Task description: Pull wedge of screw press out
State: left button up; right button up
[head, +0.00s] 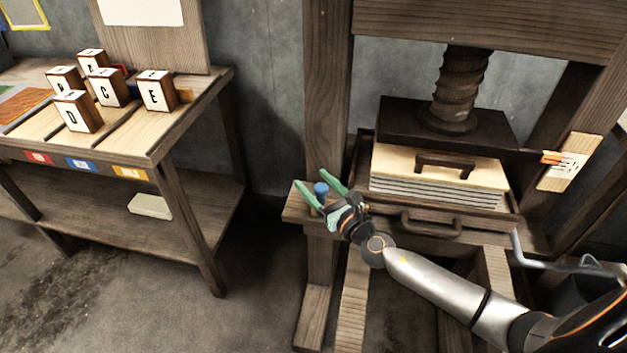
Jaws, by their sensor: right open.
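The screw press (328,90) is a dark wooden frame with a thick vertical screw (460,80) and a black pressing plate (400,125). The plate is down over a pale board (398,165) with a dark handle, on a stack of grey-white sheets. A small blue knob (321,188) is at the press's left end, by the foot of the left post; it may be the wedge's end, but its body is hidden or too small to tell. My right gripper (311,179) has green fingers, open, on either side of the knob; contact cannot be told. My left gripper is not in view.
A tray with a curved front handle (430,226) is under the stack. A pale tag (570,162) with an orange clip is on the right post. A wooden table (200,110) with several lettered blocks stands left. Clear floor lies between table and press.

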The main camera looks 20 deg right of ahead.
jog(key=shift+w+a, duration=0.1)
jog(key=shift+w, duration=0.4)
grip_shut()
dwell(0.3)
dwell(0.8)
